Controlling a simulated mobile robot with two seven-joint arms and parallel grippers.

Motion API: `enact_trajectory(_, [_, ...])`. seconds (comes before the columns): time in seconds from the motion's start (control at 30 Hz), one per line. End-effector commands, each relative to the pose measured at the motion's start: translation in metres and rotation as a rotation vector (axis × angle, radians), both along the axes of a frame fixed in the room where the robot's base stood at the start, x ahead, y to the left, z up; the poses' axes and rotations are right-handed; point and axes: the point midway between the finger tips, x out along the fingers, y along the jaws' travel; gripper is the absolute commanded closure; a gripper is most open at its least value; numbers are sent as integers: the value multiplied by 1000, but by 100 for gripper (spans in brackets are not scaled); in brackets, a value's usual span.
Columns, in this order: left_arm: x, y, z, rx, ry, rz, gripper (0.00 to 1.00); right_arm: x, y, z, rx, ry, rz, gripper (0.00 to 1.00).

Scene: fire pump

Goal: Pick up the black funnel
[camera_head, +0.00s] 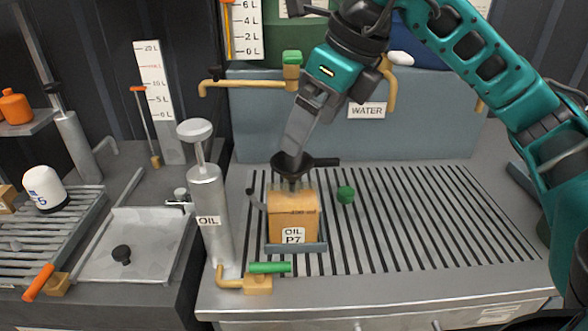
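The black funnel (307,163) sits at the top of the tan container labelled OIL P7 (292,213), with its short handle pointing right. My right gripper (291,154) comes down from the upper right, and its fingertips are at the funnel's bowl. The fingers are seen edge-on and overlap the bowl, so I cannot tell whether they are apart or closed on it. The funnel's lower part above the container is partly unclear. My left gripper is not in view.
A grey OIL pump cylinder (209,205) stands left of the container. A green-handled valve (268,268) is in front. Brass taps (245,85) stick out behind.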

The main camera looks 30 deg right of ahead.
Motion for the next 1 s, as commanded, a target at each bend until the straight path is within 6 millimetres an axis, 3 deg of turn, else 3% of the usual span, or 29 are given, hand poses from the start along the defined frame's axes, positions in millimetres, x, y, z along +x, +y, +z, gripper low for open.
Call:
enact_trajectory(0.1, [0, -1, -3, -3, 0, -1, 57, 7, 4, -23, 0, 4, 3, 4])
enact_trajectory(0.37, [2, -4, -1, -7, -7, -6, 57, 16, 8, -43, 3, 1, 3, 4])
enact_trajectory(0.7, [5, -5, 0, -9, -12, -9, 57, 36, 14, -83, 3, 2, 5, 4])
enact_trajectory(1.0, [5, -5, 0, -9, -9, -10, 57, 38, 14, -87, 3, 0, 4, 4])
